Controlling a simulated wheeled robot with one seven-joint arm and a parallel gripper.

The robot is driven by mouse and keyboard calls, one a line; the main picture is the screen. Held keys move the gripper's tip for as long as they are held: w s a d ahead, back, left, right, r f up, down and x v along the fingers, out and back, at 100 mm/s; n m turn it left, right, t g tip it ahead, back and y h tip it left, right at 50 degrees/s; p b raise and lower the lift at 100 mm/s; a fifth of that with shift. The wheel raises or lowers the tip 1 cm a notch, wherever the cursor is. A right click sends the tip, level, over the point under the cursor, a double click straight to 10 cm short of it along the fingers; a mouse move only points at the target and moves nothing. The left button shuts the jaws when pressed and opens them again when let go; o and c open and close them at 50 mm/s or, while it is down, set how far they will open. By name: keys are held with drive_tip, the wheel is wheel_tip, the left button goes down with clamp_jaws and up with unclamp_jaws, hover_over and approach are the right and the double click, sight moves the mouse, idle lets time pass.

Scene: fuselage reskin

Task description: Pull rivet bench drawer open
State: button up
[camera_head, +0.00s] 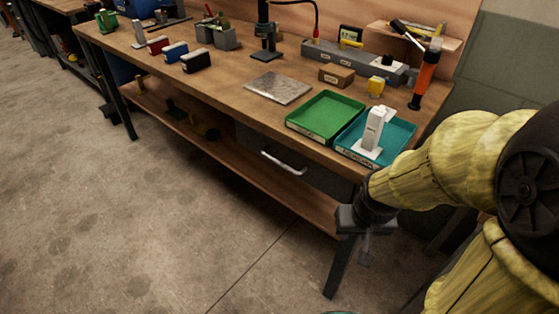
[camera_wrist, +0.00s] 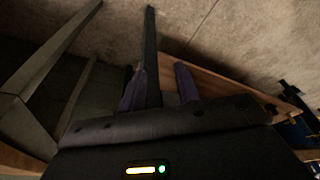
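The rivet bench drawer (camera_head: 325,177) has a dark grey front under the right part of the wooden bench top. Its light metal bar handle (camera_head: 284,163) faces the aisle. The drawer front looks about flush beneath the bench edge. My gripper (camera_head: 362,245) points down near the bench's front right leg, right of and lower in the picture than the handle, and apart from it. In the wrist view my gripper (camera_wrist: 160,80) shows two fingers spread with a gap between them and nothing held. I cannot make out the handle in the wrist view.
The bench top (camera_head: 232,78) carries a green tray (camera_head: 322,113), a teal tray (camera_head: 402,140) with a white tool, and a metal plate (camera_head: 279,87). A lower shelf (camera_head: 240,165) runs under the bench. The concrete floor (camera_head: 130,220) in front is clear.

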sight(276, 161)
drive_tip(key=w+a+f+n+t+h+p, duration=0.4)
drive_tip(key=w+a+f+n+t, duration=0.45)
drive_tip(key=w+f, duration=0.45)
drive_tip(key=s+a+r+n+t+y+p, duration=0.1)
drive_tip(key=s+a+r+n+t+y, duration=0.1)
drive_tip(key=a+r+n+t+y, duration=0.3)
drive_tip(key=a+n+t+y, duration=0.1)
drive_tip(key=a+n+t, duration=0.2)
drive_tip(key=n, duration=0.4)
drive_tip(key=shift+y+p, duration=0.35)
drive_tip(key=shift+y, duration=0.05)
drive_tip(key=shift+w+n, duration=0.1)
drive_tip(key=shift+n, duration=0.15)
drive_tip(key=w, duration=0.5)
drive_tip(key=w+a+r, duration=0.1)
drive_tip(key=w, duration=0.5)
drive_tip(key=w+a+r, duration=0.1)
drive_tip(key=w, duration=0.5)
drive_tip(key=shift+a+r, duration=0.1)
drive_tip(key=shift+a, duration=0.05)
